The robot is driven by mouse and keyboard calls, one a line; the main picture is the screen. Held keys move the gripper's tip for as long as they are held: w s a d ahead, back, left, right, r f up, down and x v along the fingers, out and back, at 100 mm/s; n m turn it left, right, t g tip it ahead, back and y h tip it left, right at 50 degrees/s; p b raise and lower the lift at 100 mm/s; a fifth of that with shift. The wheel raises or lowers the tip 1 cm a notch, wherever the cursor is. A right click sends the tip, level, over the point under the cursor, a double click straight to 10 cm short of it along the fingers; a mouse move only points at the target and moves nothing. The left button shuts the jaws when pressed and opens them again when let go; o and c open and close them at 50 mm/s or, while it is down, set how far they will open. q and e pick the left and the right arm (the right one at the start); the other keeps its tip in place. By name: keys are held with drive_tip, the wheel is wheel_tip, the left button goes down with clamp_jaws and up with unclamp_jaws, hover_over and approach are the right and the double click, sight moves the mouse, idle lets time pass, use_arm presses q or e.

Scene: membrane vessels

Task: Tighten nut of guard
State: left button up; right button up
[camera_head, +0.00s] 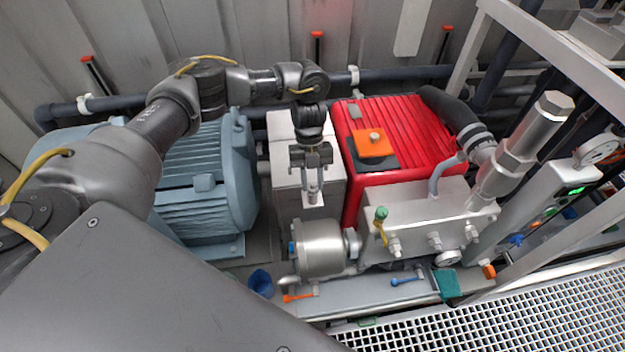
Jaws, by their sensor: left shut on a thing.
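The guard (282,175) is a light grey box between the blue motor and the red pump. My left arm comes in from the left, arches over the motor and points its gripper (312,194) down at the guard's front part. The gripper's fingers are shut on a small metal piece at the guard, which looks like the nut. The nut is mostly hidden between the fingers, and its thread and seating cannot be made out. My right gripper is not in view.
The blue motor (205,178) stands left of the guard, and the red pump (410,125) stands close on its right. A silver cylinder (320,247) and a metal valve block (430,222) lie in front. Dark pipes run behind. A white grating (500,318) is at the lower right.

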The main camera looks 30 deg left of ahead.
use_arm(q)
drive_tip(key=o, duration=1)
drive_tip(key=shift+c, duration=0.2)
drive_tip(key=shift+r, duration=0.1)
drive_tip(key=b+v, duration=0.1)
drive_tip(key=v, duration=0.9)
drive_tip(key=shift+w+r, duration=0.15)
drive_tip(key=shift+r, duration=0.1)
